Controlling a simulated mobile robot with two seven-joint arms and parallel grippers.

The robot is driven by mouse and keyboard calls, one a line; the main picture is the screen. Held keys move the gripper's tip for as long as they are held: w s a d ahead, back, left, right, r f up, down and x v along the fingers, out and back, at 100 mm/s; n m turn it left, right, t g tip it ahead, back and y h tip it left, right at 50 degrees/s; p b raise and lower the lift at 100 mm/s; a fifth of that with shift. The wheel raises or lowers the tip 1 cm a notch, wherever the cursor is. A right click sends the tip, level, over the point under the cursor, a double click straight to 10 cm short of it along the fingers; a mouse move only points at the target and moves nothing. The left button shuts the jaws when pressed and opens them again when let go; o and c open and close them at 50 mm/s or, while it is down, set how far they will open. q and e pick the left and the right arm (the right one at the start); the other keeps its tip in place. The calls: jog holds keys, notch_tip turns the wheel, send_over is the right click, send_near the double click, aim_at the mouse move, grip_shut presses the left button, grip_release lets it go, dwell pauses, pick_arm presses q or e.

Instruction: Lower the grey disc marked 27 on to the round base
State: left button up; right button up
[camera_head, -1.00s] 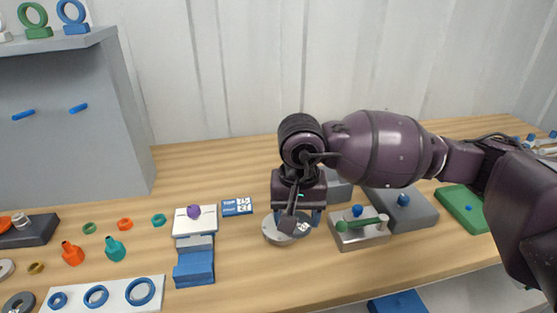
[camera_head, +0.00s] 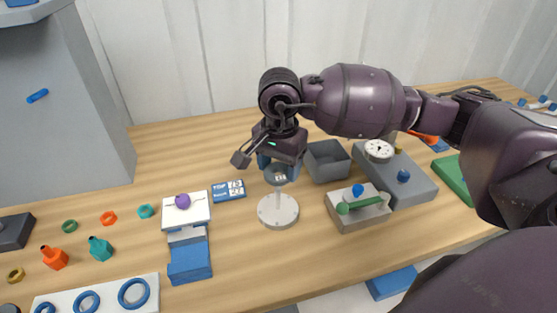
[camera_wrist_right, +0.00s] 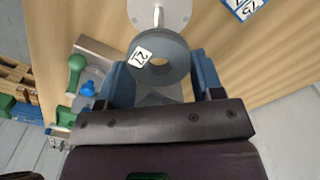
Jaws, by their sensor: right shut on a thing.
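My right gripper (camera_head: 278,163) is shut on the grey disc (camera_head: 280,176), with its blue fingers at the disc's sides. In the right wrist view the disc (camera_wrist_right: 172,72) shows a central hole and a white tag reading 27, between the fingers (camera_wrist_right: 160,85). The disc is held above the pale round base (camera_head: 278,212), from which a thin upright post (camera_head: 278,194) rises. The base (camera_wrist_right: 175,14) and post (camera_wrist_right: 158,17) also show beyond the disc in the wrist view. The post's top is hidden by the disc; I cannot tell whether it is in the hole. My left gripper is not in view.
A grey open box (camera_head: 326,173) stands close behind the disc to the right. A blue number card (camera_head: 229,191) lies left. Wood in front of the base is clear.

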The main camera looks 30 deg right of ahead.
aim_at(279, 188)
jog(key=shift+f+b, duration=0.3)
jog(key=shift+f, duration=0.75)
jog(key=shift+f+b, duration=0.9)
jog(key=shift+f, duration=0.55)
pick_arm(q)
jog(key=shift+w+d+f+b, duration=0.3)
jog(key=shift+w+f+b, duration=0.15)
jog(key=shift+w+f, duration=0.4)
pick_arm(e)
jog(key=shift+f, duration=0.85)
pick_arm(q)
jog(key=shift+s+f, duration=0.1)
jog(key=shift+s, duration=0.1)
pick_arm(e)
jog(key=o, duration=1)
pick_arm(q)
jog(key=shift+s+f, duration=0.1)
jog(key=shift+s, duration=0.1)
pick_arm(e)
notch_tip(279, 188, up, 10)
jog(key=shift+r+p, duration=0.1)
jog(key=shift+p, duration=0.4)
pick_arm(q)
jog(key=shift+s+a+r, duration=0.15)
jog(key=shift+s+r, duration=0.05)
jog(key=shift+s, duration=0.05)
pick_arm(e)
jog(key=shift+r, duration=0.35)
